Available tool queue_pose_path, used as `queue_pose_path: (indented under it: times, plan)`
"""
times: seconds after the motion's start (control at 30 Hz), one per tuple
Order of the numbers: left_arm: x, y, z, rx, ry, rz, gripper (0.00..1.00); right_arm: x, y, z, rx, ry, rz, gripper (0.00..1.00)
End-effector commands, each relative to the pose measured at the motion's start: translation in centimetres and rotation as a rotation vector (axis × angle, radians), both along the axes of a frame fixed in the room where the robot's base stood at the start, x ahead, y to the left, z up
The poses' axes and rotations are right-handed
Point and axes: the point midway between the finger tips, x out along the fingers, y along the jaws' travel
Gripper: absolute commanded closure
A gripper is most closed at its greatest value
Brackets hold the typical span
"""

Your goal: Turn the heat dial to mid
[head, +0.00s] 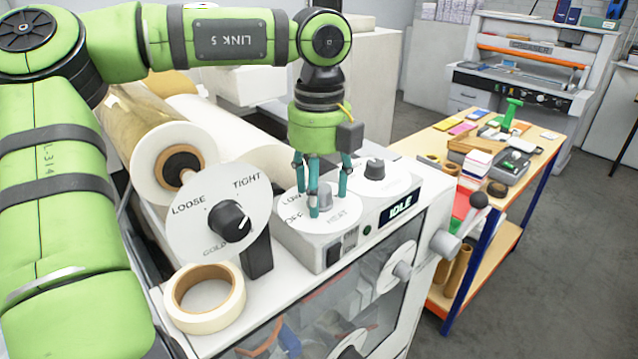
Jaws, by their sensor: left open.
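The heat dial is a grey knob (325,197) on a round white plate (327,225) on top of the machine. The plate reads LOW, OFF and HEAT; any other marks are hidden behind the fingers. My left gripper (321,200) points down over this dial, its thin teal fingers spread around the knob. The fingers look open, and I cannot tell whether any of them touches the knob. The knob's pointer is too covered to read. My right gripper is not in view.
A second dial (374,170) sits close behind right, near an IDLE display (400,207). A large LOOSE/TIGHT dial (229,221) stands left. A tape roll (204,297) lies on the machine's front left. A cluttered wooden table (470,142) is at the right.

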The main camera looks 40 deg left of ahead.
Motion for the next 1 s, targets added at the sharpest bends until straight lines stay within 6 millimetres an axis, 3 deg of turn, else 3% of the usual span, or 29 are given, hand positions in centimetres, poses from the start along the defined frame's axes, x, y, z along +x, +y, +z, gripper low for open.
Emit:
queue_pose_path:
  times: [0.03,0.07,0.1,0.2,0.63,1.0]
  plan:
    - [0.0,0.0,0.0,0.000,0.000,0.000,0.40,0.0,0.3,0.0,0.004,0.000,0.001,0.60]
    - [0.0,0.0,0.0,0.000,0.000,0.000,0.48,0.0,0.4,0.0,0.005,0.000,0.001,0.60]
    - [0.0,0.0,0.0,0.000,0.000,0.000,0.64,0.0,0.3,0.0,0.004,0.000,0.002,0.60]
    - [0.0,0.0,0.0,0.000,0.000,0.000,0.96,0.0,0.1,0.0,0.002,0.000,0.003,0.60]
    - [0.0,0.0,0.0,0.001,-0.001,-0.044,0.96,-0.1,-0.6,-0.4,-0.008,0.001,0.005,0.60]
    - [0.0,0.0,-0.1,0.002,0.000,-0.306,0.97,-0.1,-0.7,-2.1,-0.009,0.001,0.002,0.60]
